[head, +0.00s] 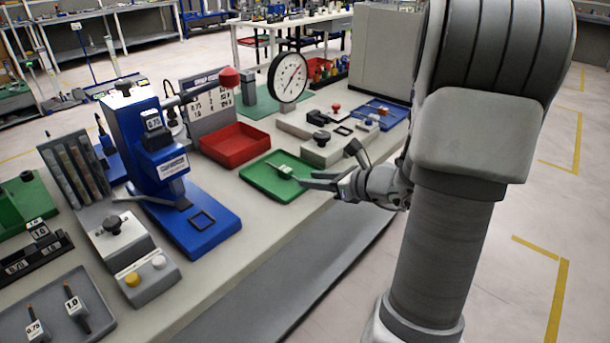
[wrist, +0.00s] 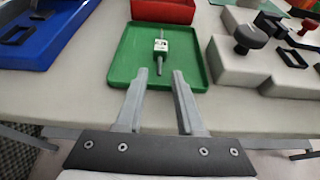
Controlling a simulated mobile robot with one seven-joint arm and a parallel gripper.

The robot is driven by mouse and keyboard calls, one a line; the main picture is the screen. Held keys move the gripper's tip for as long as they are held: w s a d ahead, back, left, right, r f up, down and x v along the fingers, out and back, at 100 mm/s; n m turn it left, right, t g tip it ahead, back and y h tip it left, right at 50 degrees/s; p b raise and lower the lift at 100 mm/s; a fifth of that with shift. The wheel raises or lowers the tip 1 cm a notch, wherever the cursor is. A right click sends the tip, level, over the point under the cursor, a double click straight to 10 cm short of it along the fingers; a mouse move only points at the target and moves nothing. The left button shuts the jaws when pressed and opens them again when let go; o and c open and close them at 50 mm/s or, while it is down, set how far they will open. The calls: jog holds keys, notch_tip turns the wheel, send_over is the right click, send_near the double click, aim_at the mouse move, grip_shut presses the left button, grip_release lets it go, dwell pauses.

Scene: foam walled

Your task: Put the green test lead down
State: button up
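A small test lead (head: 281,171) with a thin grey rod and a pale tag lies in the green tray (head: 258,186) near the bench's front edge. In the wrist view the lead (wrist: 161,46) lies lengthwise in the tray (wrist: 121,68); no green shows clearly on its body. My gripper (head: 304,181) is at the tray's right side in the head view. In the wrist view my gripper (wrist: 159,73) has its two fingers apart, with nothing held between them. The lead's near end points toward the gap between the fingertips.
A red bin (head: 234,146) sits behind the tray. A blue press (head: 165,165) stands to the left, and a grey fixture with a black knob (head: 321,145) to the right. A dial gauge (head: 287,78) stands behind. Open floor lies on the right.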

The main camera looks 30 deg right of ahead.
jog(key=p+v, duration=0.1)
jog(key=v, duration=0.7)
jog(key=shift+s+p, duration=0.2)
jog(key=shift+p, duration=0.15)
